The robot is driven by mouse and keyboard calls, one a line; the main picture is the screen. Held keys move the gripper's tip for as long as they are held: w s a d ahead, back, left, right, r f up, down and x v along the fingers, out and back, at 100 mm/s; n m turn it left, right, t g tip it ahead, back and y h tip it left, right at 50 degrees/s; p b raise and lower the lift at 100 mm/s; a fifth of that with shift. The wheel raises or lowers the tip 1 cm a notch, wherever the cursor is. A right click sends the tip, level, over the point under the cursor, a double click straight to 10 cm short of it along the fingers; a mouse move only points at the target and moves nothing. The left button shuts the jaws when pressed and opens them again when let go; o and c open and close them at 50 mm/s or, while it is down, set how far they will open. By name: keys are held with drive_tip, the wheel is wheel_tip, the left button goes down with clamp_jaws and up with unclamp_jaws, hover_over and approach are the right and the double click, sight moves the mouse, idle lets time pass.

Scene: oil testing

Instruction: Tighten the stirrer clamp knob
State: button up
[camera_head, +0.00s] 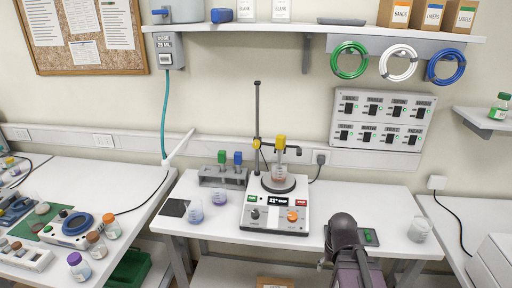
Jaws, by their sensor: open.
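The stirrer (273,212) stands on the middle bench, a white unit with a display, a green and a red button and an orange knob on its front. A dark upright rod (257,115) rises behind it. A small yellow knob (256,145) sits on the rod at the clamp. Right of it, a yellow-topped piece (281,142) is held over a beaker (279,174) of pinkish liquid. How tight the knob is cannot be told. My gripper (323,262) shows only in small part beside my dark arm at the lower right, open and well away from the knob.
Left of the stirrer are a rack (222,178) with green- and blue-topped pieces, two small beakers and a black pad (174,208). A green-topped device (370,237) and a white cup (419,230) are at right. A switch panel (382,119) hangs behind.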

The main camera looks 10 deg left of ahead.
sight(256, 146)
drive_tip(key=w+a+n+t+y+b, duration=0.1)
drive_tip(key=w+a+t, duration=0.1)
drive_tip(key=w+a, duration=0.2)
drive_tip(key=w+a+r+n+t+y+b, duration=0.1)
drive_tip(key=w+a+n+t, duration=0.1)
drive_tip(key=w+a, duration=0.3)
drive_tip(key=w+a+r+n+t+y+b, duration=0.1)
drive_tip(key=w+a+t, duration=0.3)
drive_tip(key=w, duration=0.4)
drive_tip(key=shift+a+r+n+y, duration=0.1)
drive_tip(key=shift+a+n+y, duration=0.2)
drive_tip(key=shift+n+y, duration=0.1)
drive_tip(key=w+a+r+t, duration=0.1)
drive_tip(key=w+a, duration=0.1)
drive_tip(key=w+a+r+n+t+y+b, duration=0.1)
drive_tip(key=w+a+r+t, duration=0.1)
drive_tip(key=w+a, duration=0.1)
drive_tip(key=w+a+r+t+b, duration=0.1)
drive_tip(key=w+a, duration=0.1)
drive_tip(key=shift+w+a+r+t+y, duration=0.2)
drive_tip(key=shift+r+t+y, duration=0.1)
drive_tip(key=shift+r+t, duration=0.1)
drive_tip(key=w+a+r+m+t+h+b, duration=0.3)
drive_tip(key=w+a+r+t+h+b, duration=0.2)
drive_tip(key=t, duration=0.4)
wheel_tip(256, 146, up, 3)
drive_tip(key=shift+a+f+t+b, duration=0.15)
drive_tip(key=shift+a+t+b, duration=0.2)
drive_tip(key=shift+a, duration=0.45)
